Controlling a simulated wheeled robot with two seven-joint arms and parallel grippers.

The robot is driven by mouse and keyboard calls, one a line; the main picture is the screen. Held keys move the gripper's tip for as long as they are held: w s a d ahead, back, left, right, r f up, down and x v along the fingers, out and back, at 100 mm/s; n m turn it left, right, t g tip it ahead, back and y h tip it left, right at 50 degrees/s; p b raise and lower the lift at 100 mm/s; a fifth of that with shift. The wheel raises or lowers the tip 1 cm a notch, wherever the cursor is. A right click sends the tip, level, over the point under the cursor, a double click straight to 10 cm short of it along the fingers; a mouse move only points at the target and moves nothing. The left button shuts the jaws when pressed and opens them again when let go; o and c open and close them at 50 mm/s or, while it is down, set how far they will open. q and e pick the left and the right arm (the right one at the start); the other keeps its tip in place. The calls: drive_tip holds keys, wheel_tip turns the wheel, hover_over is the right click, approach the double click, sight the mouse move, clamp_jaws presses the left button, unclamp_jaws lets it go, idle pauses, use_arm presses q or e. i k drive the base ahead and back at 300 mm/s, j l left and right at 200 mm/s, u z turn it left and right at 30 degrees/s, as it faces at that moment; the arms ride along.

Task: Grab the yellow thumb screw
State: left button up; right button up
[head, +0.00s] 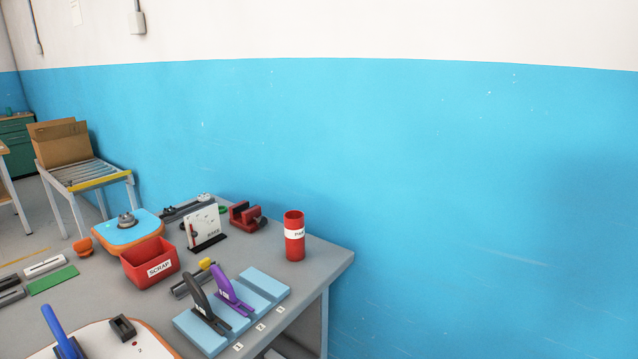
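A small yellow piece (205,263), which looks like the yellow thumb screw, shows on the grey workbench (325,265). It sits at the end of a dark grey cylindrical part (185,287), just behind a black-handled tool (203,300). The tool partly hides the cylinder, and I cannot tell whether the yellow piece is fixed to it. Neither of my grippers is in view.
The black tool and a purple tool (230,290) stand in a light blue slotted rack (265,283). A red SCRAP bin (150,265) is left of the yellow piece. A red cylinder (294,238) stands near the right edge. A white gauge board (202,226) stands behind.

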sight(205, 263)
drive_tip(key=i+u, duration=0.15)
drive_tip(key=u, duration=0.25)
drive_tip(key=i+u, duration=0.2)
drive_tip(key=u, duration=0.2)
drive_tip(key=i+l+u, duration=0.1)
drive_tip(key=u, duration=0.3)
drive_tip(key=i+l+u, duration=0.2)
drive_tip(key=u, duration=0.2)
drive_tip(key=i+l+u, duration=0.15)
drive_tip(key=u, duration=0.25)
